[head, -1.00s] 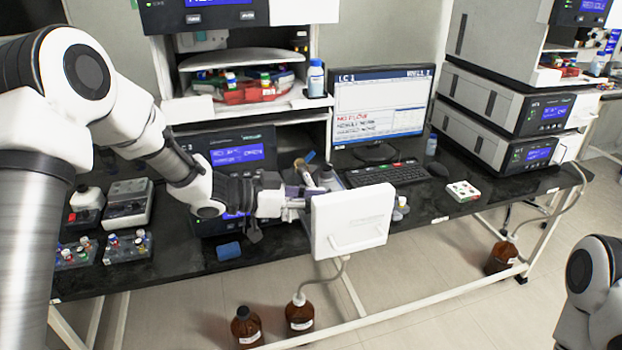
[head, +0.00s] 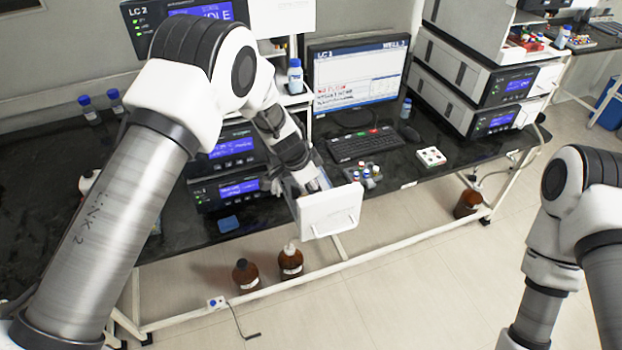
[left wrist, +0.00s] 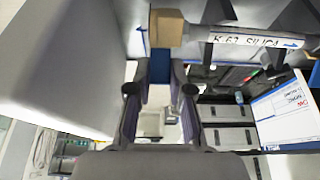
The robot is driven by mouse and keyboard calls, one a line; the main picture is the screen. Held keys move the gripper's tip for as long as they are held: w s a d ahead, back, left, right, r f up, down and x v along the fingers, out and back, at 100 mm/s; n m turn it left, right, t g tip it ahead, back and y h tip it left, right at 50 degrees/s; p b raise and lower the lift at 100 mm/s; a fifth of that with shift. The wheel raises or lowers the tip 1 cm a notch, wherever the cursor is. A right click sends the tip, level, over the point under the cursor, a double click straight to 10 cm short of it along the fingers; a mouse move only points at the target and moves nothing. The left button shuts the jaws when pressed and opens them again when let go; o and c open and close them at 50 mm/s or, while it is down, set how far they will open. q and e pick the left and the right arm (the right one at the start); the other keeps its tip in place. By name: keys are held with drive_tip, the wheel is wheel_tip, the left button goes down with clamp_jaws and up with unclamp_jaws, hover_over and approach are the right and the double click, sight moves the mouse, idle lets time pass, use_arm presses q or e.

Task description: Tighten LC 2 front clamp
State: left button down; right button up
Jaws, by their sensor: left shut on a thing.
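My left gripper (left wrist: 160,105) is seen from behind in the left wrist view, its two fingers around a blue piece (left wrist: 160,67), which I take to be the front clamp's handle. Just beyond is a pale column (left wrist: 250,40) with a label reading "SILICA" and a blue arrow, lying across the view. Its tan block-like end (left wrist: 168,28) is above the fingertips. In the head view the left gripper (head: 312,186) is small, behind the open white door panel (head: 331,211), and its grip is hidden. My right arm shows at the right; its gripper is out of view.
A monitor (head: 357,77) with red text, a keyboard (head: 367,146) and a small bottle rack (head: 362,176) stand right of the open door. The LC units (head: 228,190) are to its left. Brown bottles (head: 290,262) stand on the floor below.

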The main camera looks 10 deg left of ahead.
use_arm(q)
drive_tip(key=shift+w+d+f+g+y+b, duration=0.15)
drive_tip(key=shift+d+f+g+y+b, duration=0.1)
drive_tip(key=shift+g+y, duration=0.25)
drive_tip(key=shift+w+d+f+g+y+b, duration=0.1)
drive_tip(key=shift+d+f+g+y+b, duration=0.15)
drive_tip(key=shift+y, duration=0.35)
drive_tip(key=c, duration=1)
unclamp_jaws()
drive_tip(key=shift+c, duration=0.2)
drive_tip(key=shift+r, duration=0.1)
wheel_tip(320, 180, up, 12)
drive_tip(key=a, duration=0.1)
drive_tip(key=shift+s, duration=0.3)
drive_tip(key=shift+a, duration=0.1)
